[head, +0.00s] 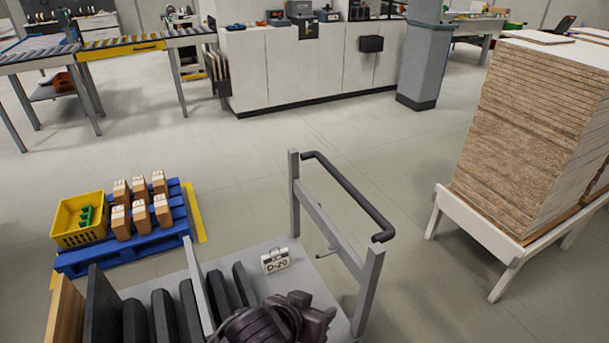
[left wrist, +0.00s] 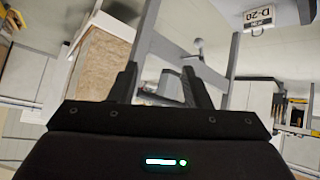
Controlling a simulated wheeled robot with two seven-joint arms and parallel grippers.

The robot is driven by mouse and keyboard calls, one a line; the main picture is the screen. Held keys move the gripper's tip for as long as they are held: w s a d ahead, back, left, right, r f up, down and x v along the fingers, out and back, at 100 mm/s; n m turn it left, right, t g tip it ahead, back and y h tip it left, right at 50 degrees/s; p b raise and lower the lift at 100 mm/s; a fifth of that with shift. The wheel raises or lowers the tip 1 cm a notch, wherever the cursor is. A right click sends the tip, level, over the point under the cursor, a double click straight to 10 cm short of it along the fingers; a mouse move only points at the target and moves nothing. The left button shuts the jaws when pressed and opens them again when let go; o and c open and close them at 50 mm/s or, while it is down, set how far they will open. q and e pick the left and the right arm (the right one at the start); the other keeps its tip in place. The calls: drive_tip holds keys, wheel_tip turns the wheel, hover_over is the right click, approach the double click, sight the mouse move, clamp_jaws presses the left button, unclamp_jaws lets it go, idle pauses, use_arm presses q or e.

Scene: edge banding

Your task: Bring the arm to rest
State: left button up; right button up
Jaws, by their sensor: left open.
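My left gripper (left wrist: 160,78) shows in the left wrist view with its two dark fingers spread apart and nothing between them. In the head view, dark links of my left arm show at the bottom edge, over the grey cart (head: 338,290); the fingers cannot be made out there. The cart's frame and handle lie beyond the fingers in the wrist view. A white D-20 tag (head: 275,260) stands on the cart deck and also shows in the wrist view (left wrist: 261,20). My right gripper is in neither view.
Dark rolls or panels (head: 163,315) stand on the cart at left. A blue pallet (head: 130,250) holds a yellow crate (head: 78,236) and several brown boxes (head: 140,190). A tall board stack (head: 530,130) stands at right. The floor behind the cart is clear.

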use_arm(q)
drive_tip(key=s+a+f+n+g+y, duration=0.25)
drive_tip(key=s+a, duration=0.35)
drive_tip(key=a, duration=0.5)
drive_tip(key=s+a+f+n+g+y, duration=0.1)
drive_tip(key=s+a+f+g+y, duration=0.15)
drive_tip(key=s+a, duration=0.6)
drive_tip(key=s+a+f+x, duration=0.1)
drive_tip(key=s+a+x, duration=0.1)
drive_tip(key=x, duration=1.2)
drive_tip(key=s+a+x, duration=0.2)
drive_tip(key=s+x, duration=0.1)
drive_tip(key=x, duration=1.1)
drive_tip(key=s+a+f+m+g, duration=0.1)
drive_tip(key=s+a+f, duration=0.2)
drive_tip(key=s+f, duration=1.6)
drive_tip(key=shift+s+a+g+y, duration=0.15)
drive_tip(key=shift+s+g+y, duration=0.15)
drive_tip(key=shift+s+y, duration=0.1)
